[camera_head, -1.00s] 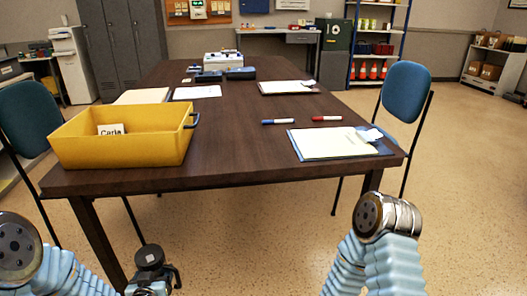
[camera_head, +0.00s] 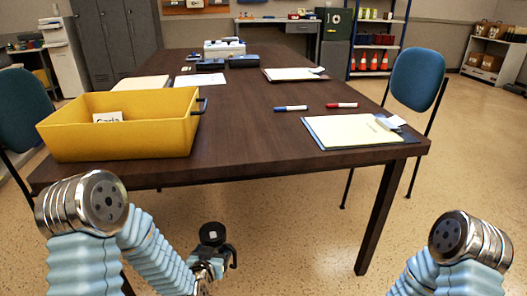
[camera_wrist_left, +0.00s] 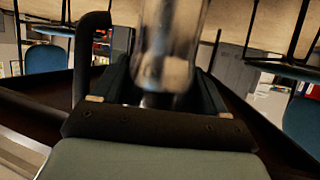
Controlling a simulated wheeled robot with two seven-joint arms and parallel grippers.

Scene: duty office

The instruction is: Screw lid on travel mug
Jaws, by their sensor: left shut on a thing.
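My left gripper (camera_head: 203,268) is low in front of the table's near edge in the head view. It is shut on a travel mug with a shiny metal body, which shows blurred between the fingers in the left wrist view (camera_wrist_left: 168,55). In the head view the mug (camera_head: 213,234) has a round dark top with a small pale patch and a dark handle on its right. I cannot tell whether that top is a lid or the mug's opening. No separate lid can be made out. My right gripper is out of view; only part of my right arm shows.
The dark wooden table (camera_head: 262,135) carries a yellow bin (camera_head: 120,140) with a name card, a clipboard (camera_head: 350,132), a blue marker (camera_head: 291,108) and a red marker (camera_head: 342,105). Its near middle is bare. Blue chairs stand left and right (camera_head: 417,78).

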